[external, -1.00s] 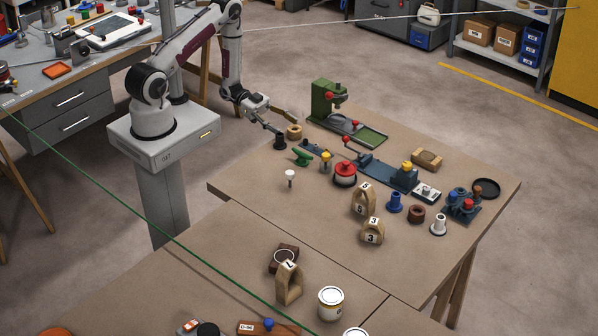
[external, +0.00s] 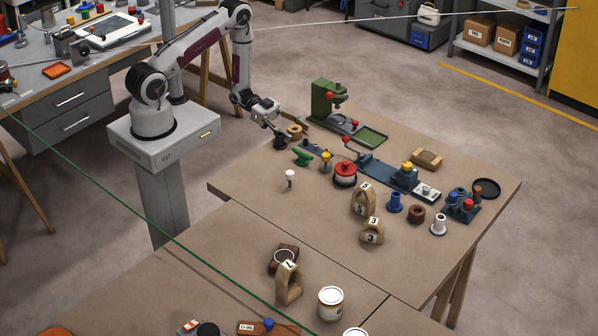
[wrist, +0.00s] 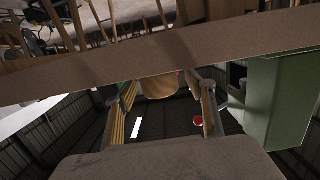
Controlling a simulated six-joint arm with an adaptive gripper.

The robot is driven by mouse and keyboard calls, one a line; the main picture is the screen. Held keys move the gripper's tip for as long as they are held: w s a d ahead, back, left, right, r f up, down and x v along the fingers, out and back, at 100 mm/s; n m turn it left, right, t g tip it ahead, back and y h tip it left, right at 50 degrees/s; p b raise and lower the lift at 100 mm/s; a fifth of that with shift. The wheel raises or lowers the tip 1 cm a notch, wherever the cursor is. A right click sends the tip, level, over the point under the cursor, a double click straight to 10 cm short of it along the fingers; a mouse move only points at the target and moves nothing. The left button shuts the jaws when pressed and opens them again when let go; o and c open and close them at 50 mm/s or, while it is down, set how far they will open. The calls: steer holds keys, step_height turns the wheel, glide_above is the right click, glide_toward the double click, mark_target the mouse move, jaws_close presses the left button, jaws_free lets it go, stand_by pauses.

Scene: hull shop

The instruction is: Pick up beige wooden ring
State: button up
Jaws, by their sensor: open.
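The beige wooden ring (external: 296,131) lies at the table's far left corner in the external view. My gripper (external: 286,134) is low beside it, and its fingers partly hide the ring. In the wrist view the ring (wrist: 159,84) shows as a tan rounded shape between the two open fingers of my gripper (wrist: 166,108), toward their far ends. Part of it is cut off by the brown tabletop band (wrist: 160,58). I cannot tell whether a finger touches it.
A small dark object (external: 280,143) stands close to my gripper, with a green piece (external: 303,156) nearby. The green press (external: 327,103) stands to the right of the ring, and a green body (wrist: 280,95) fills the wrist view's right side.

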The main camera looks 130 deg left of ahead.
steer(key=shift+w, duration=0.2)
stand_by(0.4)
steer(key=c, duration=1.2)
steer(key=shift+r, duration=0.15)
step_height(320, 180, up, 10)
stand_by(0.7)
